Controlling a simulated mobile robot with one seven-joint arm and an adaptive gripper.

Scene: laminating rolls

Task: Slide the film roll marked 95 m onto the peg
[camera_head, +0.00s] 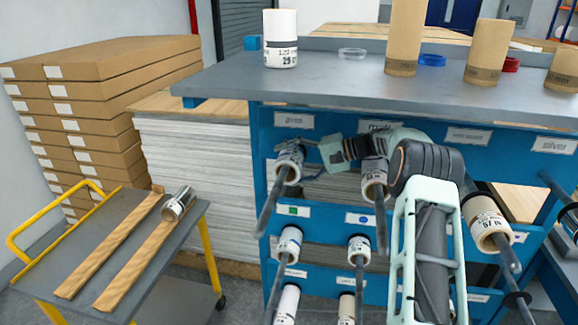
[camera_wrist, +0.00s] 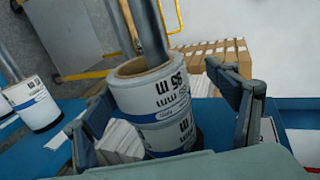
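The film roll marked 95 m (camera_wrist: 160,100) is white with black print and a blue band, upside down in the wrist view. The grey peg (camera_wrist: 145,30) runs out through its core. In the head view the roll (camera_head: 289,163) sits on the upper left peg (camera_head: 268,208) of the blue rack, close to the panel. My gripper (camera_wrist: 172,110) is open, with one finger on each side of the roll. A clear gap shows between the roll and the right finger; contact at the left finger cannot be told. A ring-like edge crosses the roll's lower part.
Another roll (camera_head: 374,180) hangs on the neighbouring peg to the right, with several rolls below. Upright rolls stand on the grey top (camera_head: 340,85). A cart (camera_head: 75,250) with wooden rails holds a silver-looking roll (camera_head: 179,203).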

